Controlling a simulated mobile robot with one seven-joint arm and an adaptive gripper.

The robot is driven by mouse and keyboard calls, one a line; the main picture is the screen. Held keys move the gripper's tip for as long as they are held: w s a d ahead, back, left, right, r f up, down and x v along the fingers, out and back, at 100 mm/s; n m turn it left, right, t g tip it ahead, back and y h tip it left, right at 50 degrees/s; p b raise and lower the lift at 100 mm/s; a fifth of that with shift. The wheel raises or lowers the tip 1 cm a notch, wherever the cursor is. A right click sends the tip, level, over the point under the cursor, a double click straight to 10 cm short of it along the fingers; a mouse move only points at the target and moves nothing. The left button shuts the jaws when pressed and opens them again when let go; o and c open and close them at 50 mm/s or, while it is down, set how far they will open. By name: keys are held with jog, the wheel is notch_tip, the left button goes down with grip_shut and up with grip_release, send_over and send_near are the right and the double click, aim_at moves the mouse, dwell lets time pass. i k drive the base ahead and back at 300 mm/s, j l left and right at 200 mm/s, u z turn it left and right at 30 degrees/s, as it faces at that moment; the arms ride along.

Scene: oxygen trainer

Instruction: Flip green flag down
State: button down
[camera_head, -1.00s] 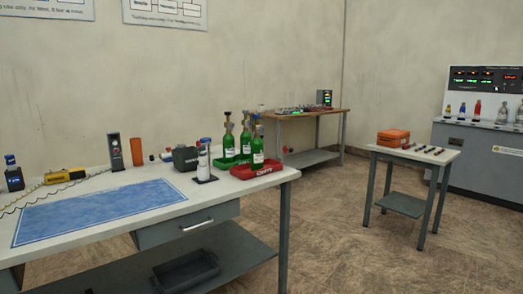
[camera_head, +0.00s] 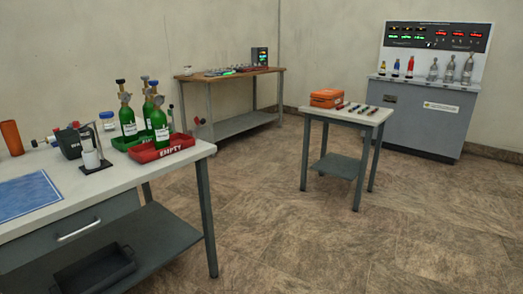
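I cannot make out a green flag in this view. Green things that show are several green oxygen cylinders (camera_head: 127,121) standing at the right end of the near workbench (camera_head: 100,192). One green cylinder (camera_head: 159,130) stands in a red tray (camera_head: 163,151) marked EMPTY. Others stand in a green tray (camera_head: 121,144) behind it. My gripper is not in view.
A grey console (camera_head: 428,118) with lit displays and small bottles stands at the back right. A small table (camera_head: 345,117) holds an orange case (camera_head: 327,98) and several thin items. A wooden bench (camera_head: 227,74) stands at the back wall. The floor (camera_head: 290,240) between is clear.

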aim_at(170, 112)
jog(key=i+l+z, duration=0.25)
jog(key=i, duration=0.4)
jog(key=i+z, duration=0.25)
jog(key=i, duration=0.45)
jog(key=i+l+u, duration=0.15)
jog(key=i+u, duration=0.25)
jog(key=i, duration=0.3)
jog(key=i+l+u, duration=0.45)
jog(key=i, duration=0.2)
jog(key=i+l+u, duration=0.4)
jog(key=i+j, duration=0.15)
jog(key=j, duration=0.15)
jog(key=i+j, duration=0.15)
jog(key=j, duration=0.2)
